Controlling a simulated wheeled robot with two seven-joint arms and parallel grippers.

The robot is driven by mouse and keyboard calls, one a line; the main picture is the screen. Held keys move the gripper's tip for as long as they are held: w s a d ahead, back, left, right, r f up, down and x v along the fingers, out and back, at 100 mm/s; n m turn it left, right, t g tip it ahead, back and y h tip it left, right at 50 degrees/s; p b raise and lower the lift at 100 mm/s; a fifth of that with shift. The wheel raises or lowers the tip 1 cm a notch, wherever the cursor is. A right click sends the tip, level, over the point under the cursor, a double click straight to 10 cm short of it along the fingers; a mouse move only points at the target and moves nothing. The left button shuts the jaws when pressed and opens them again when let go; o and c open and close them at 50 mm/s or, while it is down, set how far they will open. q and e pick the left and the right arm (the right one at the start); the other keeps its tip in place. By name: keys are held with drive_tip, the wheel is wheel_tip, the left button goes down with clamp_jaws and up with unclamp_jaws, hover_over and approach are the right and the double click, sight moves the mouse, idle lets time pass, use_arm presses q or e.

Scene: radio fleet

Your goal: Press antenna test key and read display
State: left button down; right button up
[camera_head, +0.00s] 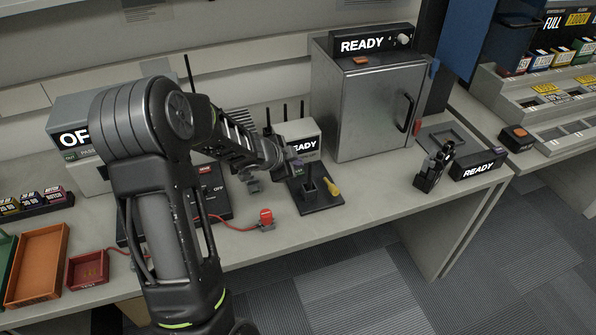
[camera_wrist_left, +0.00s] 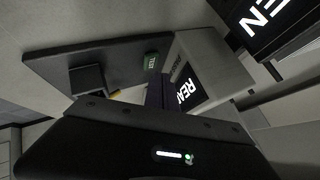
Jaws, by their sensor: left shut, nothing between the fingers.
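The antenna tester is a dark base plate (camera_head: 322,204) with a square black socket (camera_head: 309,188) and a yellow part (camera_head: 332,187). A pale display box (camera_head: 313,131) stands behind it, its screen partly covered by my left gripper, with "EADY" legible. In the left wrist view the green test key (camera_wrist_left: 151,61) lies on the plate close to the display screen (camera_wrist_left: 186,88), which shows "REA". My left gripper (camera_head: 292,163) is shut and empty, over the back of the plate by the display. Contact with the key cannot be told. My right gripper is out of view.
A metal cabinet (camera_head: 365,107) with a READY panel stands right of the tester. A black upright device (camera_head: 434,167) and another READY unit (camera_head: 478,165) are farther right. A red plug (camera_head: 266,219) on a cable lies in front. Trays (camera_head: 38,262) sit at left.

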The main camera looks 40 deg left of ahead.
use_arm(q)
drive_tip(key=shift+f, duration=0.15)
drive_tip(key=shift+f+b, duration=0.3)
drive_tip(key=shift+b, duration=0.05)
drive_tip(key=shift+f, duration=0.35)
idle(0.8)
idle(0.4)
drive_tip(key=shift+r+p, duration=0.65)
drive_tip(key=shift+r, duration=0.15)
wheel_tip(320, 180, up, 5)
drive_tip(key=p, duration=0.5)
idle(0.8)
